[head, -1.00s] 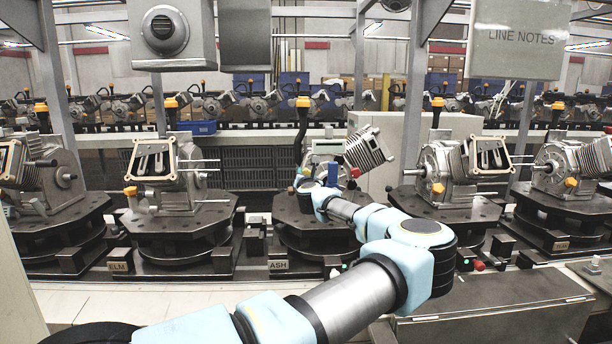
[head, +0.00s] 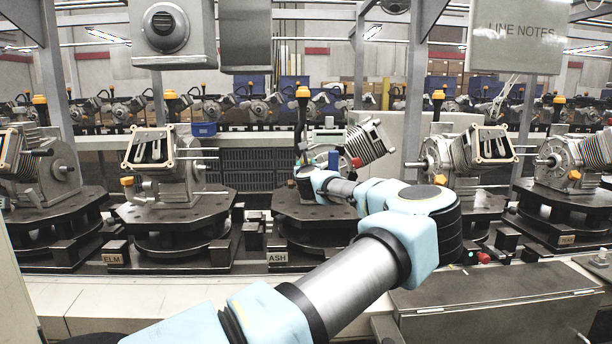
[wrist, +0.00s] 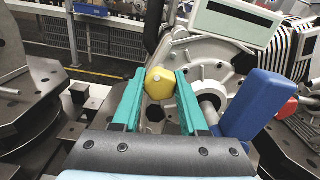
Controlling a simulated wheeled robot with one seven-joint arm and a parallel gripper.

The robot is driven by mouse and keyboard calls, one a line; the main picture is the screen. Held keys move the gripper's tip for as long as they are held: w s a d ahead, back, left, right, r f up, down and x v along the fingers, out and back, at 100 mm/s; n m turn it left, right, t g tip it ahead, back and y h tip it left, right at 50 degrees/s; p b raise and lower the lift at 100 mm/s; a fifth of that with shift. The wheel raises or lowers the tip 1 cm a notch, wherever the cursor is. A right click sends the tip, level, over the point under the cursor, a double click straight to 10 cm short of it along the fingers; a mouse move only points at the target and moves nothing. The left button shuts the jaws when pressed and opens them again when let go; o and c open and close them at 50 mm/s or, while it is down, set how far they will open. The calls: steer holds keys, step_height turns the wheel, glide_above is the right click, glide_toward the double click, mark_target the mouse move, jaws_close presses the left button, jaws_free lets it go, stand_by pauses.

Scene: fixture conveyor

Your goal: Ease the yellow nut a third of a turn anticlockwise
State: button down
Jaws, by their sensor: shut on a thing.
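The yellow nut (wrist: 159,84) sits on the front of a grey engine housing (wrist: 215,66) in the wrist view. The two teal fingers of my gripper (wrist: 160,76) stand on either side of the nut and are shut on it. In the head view my arm reaches the middle station, labelled ASH (head: 278,257). There my own wrist hides the nut and the fingertips.
A blue block (wrist: 258,104) stands close to the right finger, with a red knob (wrist: 286,108) behind it. A pale boxed display (wrist: 236,22) sits above. Neighbouring engine stations, one labelled ELM (head: 114,258), stand on both sides.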

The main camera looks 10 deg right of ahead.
steer(key=n+b, duration=0.4)
steer(key=shift+f+n+b, duration=0.25)
steer(key=shift+n+b, duration=0.05)
steer(key=shift+b, duration=0.1)
steer(key=n+b, duration=0.4)
steer(key=shift+n, duration=0.3)
steer(key=n+b, duration=0.5)
steer(key=shift+a, duration=0.1)
steer(key=shift+r+n+b, duration=0.1)
steer(key=shift+n+b, duration=1.45)
steer(key=shift+n, duration=0.95)
steer(key=shift+c, duration=2.2)
jaws_free()
